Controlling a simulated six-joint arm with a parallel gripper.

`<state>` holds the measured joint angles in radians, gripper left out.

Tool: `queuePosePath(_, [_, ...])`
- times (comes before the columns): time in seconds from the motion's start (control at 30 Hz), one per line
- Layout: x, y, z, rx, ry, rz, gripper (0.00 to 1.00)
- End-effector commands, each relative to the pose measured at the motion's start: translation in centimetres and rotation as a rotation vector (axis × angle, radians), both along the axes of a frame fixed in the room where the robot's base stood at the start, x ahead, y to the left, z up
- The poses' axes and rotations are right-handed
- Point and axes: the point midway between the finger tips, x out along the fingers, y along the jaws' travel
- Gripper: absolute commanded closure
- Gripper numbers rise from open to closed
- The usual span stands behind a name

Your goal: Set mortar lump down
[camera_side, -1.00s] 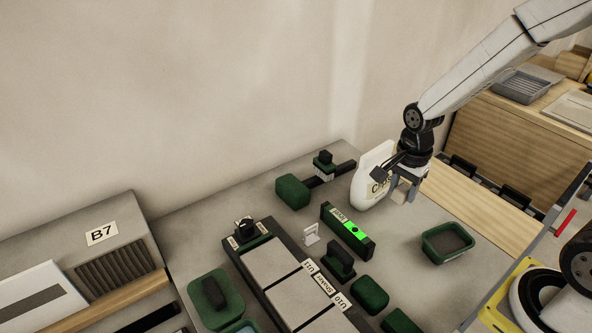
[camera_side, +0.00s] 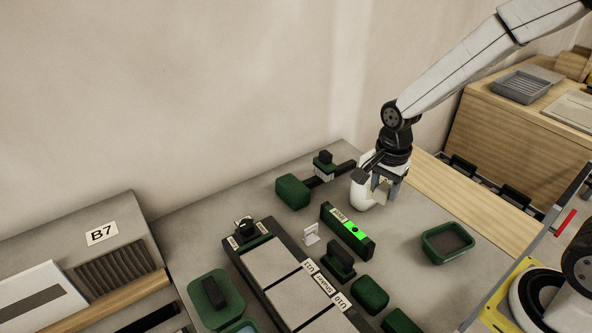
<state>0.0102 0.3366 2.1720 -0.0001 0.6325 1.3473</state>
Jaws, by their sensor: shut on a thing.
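A row of grey tiles (camera_side: 270,262) lies in a dark frame at the front.
Green blocks (camera_side: 293,191) and a green-based tool (camera_side: 209,297) stand around the tiles. Bare worktop lies between level and tray.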

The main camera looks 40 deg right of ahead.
Motion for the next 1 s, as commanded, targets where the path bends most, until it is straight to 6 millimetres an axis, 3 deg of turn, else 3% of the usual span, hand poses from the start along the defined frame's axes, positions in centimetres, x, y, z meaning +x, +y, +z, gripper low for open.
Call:
queuePosePath(0.23, [2.6, 6.4, 0.7, 0.000, -0.002, 0.151, 1.00])
queuePosePath(0.5, [3.9, 14.3, 1.4, 0.000, -0.001, 0.317, 1.00])
queuePosePath(0.8, [3.2, 23.4, 2.3, 0.000, 0.000, 0.495, 1.00])
queuePosePath(1.0, [2.2, 27.5, 2.7, 0.000, 0.000, 0.576, 1.00])
